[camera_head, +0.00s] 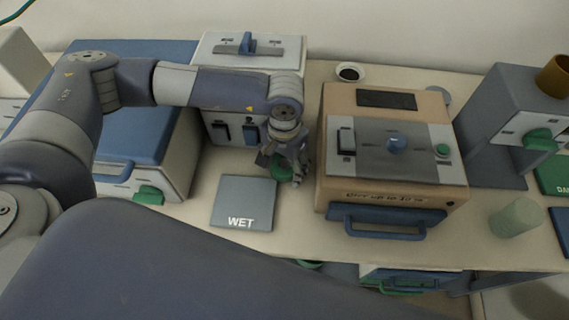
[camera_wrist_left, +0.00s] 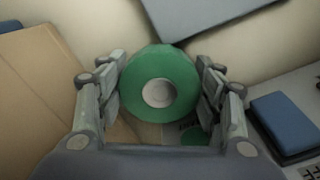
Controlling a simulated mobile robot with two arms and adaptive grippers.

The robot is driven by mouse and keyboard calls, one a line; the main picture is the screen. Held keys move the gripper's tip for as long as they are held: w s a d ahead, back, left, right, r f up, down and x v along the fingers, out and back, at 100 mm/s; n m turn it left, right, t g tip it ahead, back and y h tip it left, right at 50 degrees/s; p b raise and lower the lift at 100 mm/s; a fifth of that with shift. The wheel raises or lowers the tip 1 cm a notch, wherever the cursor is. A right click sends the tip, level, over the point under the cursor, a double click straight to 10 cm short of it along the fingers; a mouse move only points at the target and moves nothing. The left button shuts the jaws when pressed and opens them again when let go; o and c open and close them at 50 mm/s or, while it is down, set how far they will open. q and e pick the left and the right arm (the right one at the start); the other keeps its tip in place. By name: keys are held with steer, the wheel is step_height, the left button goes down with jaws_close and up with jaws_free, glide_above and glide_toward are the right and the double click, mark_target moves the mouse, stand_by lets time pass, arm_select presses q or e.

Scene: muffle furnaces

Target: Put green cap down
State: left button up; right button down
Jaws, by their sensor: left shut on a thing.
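The green cap (camera_wrist_left: 133,92) is round with a pale grey centre. In the left wrist view it sits between the two fingers of my left gripper (camera_wrist_left: 160,95), which is shut on it. In the head view the left gripper (camera_head: 285,168) points down between the grey WET mat and the beige furnace, and the cap (camera_head: 281,175) shows partly behind the fingers. The gap between the cap and the table is hard to judge. The right gripper is not in view.
The grey WET mat (camera_head: 243,188) lies just left of the gripper. The beige furnace (camera_head: 333,165) with a blue handle stands close on the right. A white-and-blue box (camera_head: 228,132) is behind.

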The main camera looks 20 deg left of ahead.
mark_target(285, 164)
arm_select(q)
steer(key=o, duration=0.9)
steer(key=shift+o, duration=0.2)
steer(key=shift+r, duration=0.1)
step_height(285, 164, up, 12)
steer(key=b, duration=0.2)
